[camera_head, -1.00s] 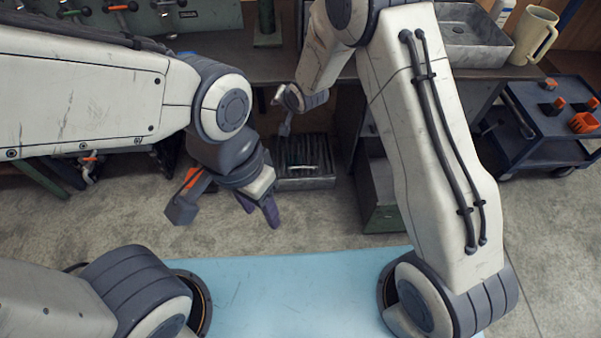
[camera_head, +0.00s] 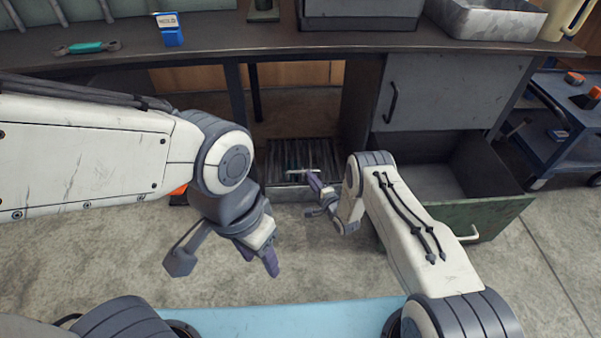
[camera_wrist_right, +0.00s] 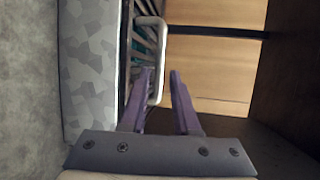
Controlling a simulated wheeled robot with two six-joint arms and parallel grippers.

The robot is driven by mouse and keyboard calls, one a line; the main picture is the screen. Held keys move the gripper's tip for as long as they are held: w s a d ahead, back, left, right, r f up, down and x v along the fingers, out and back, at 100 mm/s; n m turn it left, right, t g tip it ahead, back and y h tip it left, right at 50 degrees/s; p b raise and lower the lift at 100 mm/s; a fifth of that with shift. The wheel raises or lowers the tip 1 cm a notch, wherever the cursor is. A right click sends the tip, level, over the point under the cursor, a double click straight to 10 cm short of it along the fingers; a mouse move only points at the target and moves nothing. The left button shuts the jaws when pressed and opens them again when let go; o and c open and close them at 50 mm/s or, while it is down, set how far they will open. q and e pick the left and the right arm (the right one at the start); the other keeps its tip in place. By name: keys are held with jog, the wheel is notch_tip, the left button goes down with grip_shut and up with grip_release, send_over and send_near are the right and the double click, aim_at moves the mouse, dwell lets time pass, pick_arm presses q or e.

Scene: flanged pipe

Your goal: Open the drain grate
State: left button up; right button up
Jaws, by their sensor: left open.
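The drain grate (camera_head: 283,154) is a dark slatted panel in a pale frame, low at floor level under the workbench. A light bar handle (camera_head: 292,172) stands at its near side. In the right wrist view, the pale looped handle (camera_wrist_right: 161,62) rises beside the slats. My right gripper (camera_head: 318,196) is at the grate's right near corner, close to the handle. In the wrist view its purple fingers (camera_wrist_right: 160,90) are apart, with the handle's end appearing between them; contact cannot be told. My left gripper (camera_head: 260,262) is open and empty, in front of the grate.
The workbench (camera_head: 210,52) overhangs the grate. An open green drawer (camera_head: 475,215) sticks out right of my right arm. A blue cart (camera_head: 560,120) stands at far right. Grey floor (camera_head: 130,250) is clear at front left.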

aim_at(301, 167)
jog(key=b+x, duration=0.1)
jog(key=x, duration=0.1)
jog(key=b+x, duration=0.2)
jog(key=x, duration=0.1)
jog(key=b+x, duration=0.1)
jog(key=x, duration=0.1)
jog(key=shift+w+a+f+b, duration=0.1)
jog(key=shift+w+f+b, duration=0.05)
jog(key=shift+f+b, duration=0.2)
jog(key=shift+w+a+r, duration=0.15)
jog(key=shift+w+a, duration=0.1)
jog(key=shift+w, duration=0.35)
grip_shut()
dwell(0.5)
